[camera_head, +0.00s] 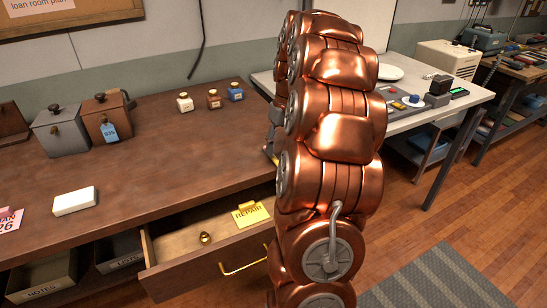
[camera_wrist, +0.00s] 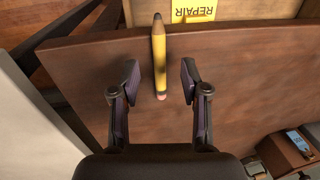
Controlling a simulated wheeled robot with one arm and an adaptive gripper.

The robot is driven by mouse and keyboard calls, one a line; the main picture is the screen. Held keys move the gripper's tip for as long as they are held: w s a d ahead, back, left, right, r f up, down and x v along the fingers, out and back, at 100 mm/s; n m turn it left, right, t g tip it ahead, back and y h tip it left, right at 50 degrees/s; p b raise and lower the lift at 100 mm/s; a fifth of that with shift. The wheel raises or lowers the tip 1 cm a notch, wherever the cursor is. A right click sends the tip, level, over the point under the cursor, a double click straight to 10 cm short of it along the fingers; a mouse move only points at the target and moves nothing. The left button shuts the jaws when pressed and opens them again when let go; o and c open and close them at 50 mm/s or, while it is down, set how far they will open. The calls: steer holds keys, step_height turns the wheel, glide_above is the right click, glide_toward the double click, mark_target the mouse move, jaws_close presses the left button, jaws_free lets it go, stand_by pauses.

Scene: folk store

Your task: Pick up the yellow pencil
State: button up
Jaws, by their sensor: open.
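The yellow pencil (camera_wrist: 159,55) shows in the wrist view, with a dark tip at the top and a pink eraser end toward me. Its eraser end lies between the two fingers of my gripper (camera_wrist: 160,85), which is open with a gap on both sides of the pencil. The pencil is over the brown wooden desk top near its edge by the drawer; I cannot tell its exact height.
An open drawer (camera_head: 180,247) holds a yellow REPAIR tag (camera_head: 250,214) and a small brass item (camera_head: 205,237). A white table (camera_head: 452,104) is at the right.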

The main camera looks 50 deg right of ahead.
mark_target(277, 159)
steer(key=shift+s+a+f, duration=0.1)
steer(key=shift+a+f, duration=0.1)
steer(key=shift+f, duration=1.45)
jaws_close()
steer(key=shift+r, duration=0.1)
